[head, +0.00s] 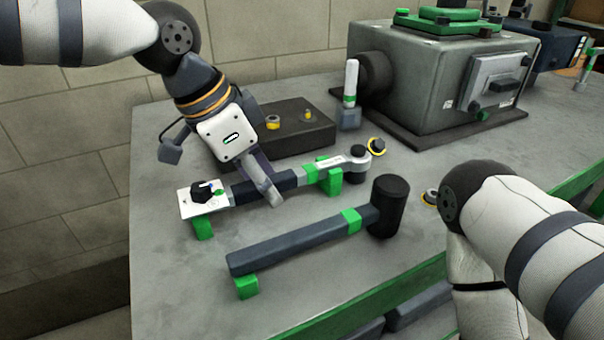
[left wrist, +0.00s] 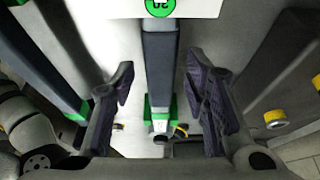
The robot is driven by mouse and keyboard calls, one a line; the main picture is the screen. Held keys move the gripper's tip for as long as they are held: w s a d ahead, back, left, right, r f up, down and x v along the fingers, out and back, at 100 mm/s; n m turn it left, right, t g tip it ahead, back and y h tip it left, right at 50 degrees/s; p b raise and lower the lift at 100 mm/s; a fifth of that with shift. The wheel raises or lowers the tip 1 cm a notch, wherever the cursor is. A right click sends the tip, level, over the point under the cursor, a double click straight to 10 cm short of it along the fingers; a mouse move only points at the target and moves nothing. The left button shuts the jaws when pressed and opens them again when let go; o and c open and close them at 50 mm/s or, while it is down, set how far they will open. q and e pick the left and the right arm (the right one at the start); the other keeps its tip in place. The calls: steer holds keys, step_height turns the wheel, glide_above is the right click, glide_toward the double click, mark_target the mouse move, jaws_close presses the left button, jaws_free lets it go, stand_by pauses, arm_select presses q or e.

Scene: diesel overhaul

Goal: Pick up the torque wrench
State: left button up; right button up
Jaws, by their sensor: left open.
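The torque wrench (head: 287,184) lies on green stands on the grey bench, in the middle of the head view. It has a dark handle, a white plate with a black knob at its left end and a ratchet head at its right. My left gripper (head: 262,182) is open and low over the handle, one finger in front of it. In the left wrist view the handle (left wrist: 160,60) runs between the two spread fingers (left wrist: 160,88), with a gap on each side. The far finger is hidden in the head view. My right gripper is out of view.
A large mallet (head: 300,243) lies in front of the wrench, close and parallel. A dark block (head: 302,133) with small yellow-ringed parts stands behind. A grey machine housing (head: 440,75) stands at the back right. My right arm is over the bench's right front.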

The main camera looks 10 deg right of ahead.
mark_target(277, 179)
arm_select(q)
steer(key=shift+w+d+f, duration=0.1)
steer(key=shift+d+f, duration=0.1)
steer(key=shift+f, duration=0.25)
jaws_close()
steer(key=shift+r, duration=0.1)
steer(key=shift+r, duration=0.1)
steer(key=shift+w+r, duration=0.1)
steer(key=shift+r, duration=0.3)
steer(key=r, duration=0.3)
steer(key=shift+s+d, duration=0.15)
steer(key=shift+s, duration=0.1)
steer(key=s+d+r+p, duration=0.2)
steer(key=s+d+r, duration=0.5)
steer(key=s+r, duration=0.2)
steer(key=shift+s+d, duration=0.3)
steer(key=shift+s, duration=0.85)
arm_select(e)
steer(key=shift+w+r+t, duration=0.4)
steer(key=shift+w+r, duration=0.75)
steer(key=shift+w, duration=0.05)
